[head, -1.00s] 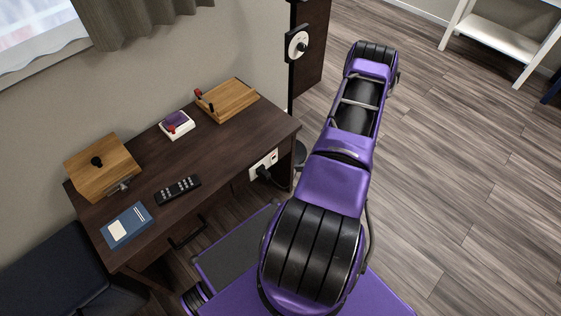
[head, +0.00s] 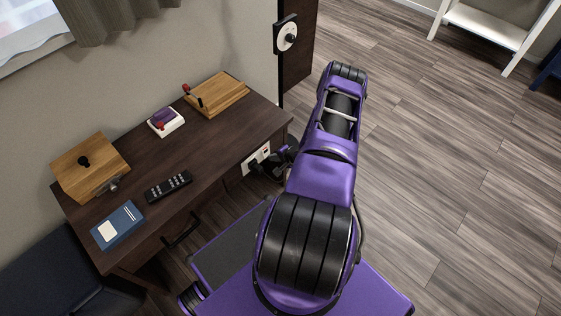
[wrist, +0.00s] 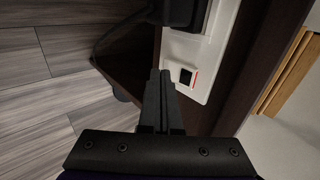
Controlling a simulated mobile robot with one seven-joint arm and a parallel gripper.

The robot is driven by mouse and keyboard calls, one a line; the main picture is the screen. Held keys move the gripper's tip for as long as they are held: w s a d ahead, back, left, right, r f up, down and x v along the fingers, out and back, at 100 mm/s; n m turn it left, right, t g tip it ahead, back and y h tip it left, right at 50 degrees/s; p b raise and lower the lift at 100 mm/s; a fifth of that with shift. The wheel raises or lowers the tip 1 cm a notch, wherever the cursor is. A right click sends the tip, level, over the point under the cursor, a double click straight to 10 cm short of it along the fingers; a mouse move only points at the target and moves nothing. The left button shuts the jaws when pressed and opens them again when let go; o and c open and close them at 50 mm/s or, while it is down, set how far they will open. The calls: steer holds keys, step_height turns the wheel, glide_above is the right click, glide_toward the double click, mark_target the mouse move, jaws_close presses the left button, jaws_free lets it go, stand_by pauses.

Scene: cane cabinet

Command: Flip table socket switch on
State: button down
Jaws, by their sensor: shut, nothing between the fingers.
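The white table socket (head: 254,159) is on the front side of the dark desk. In the wrist view its white plate (wrist: 201,86) shows a small dark rocker switch (wrist: 186,77) with a red mark beside it. A black plug (wrist: 185,10) sits in the socket, with a cable hanging from it. My gripper (wrist: 160,75) is shut and empty. Its fingertips appear just left of the switch in the wrist view; I cannot tell whether they touch the plate. In the head view my dark gripper (head: 276,162) is close to the socket, partly covering that area.
A round wall dial (head: 287,37) is behind. Open floor (head: 440,170) lies to the right.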

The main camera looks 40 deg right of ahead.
steer(key=shift+w, duration=0.4)
steer(key=shift+w+f, duration=0.1)
steer(key=shift+w, duration=0.05)
stand_by(0.4)
steer(key=shift+r+p, duration=0.6)
steer(key=shift+r, duration=0.25)
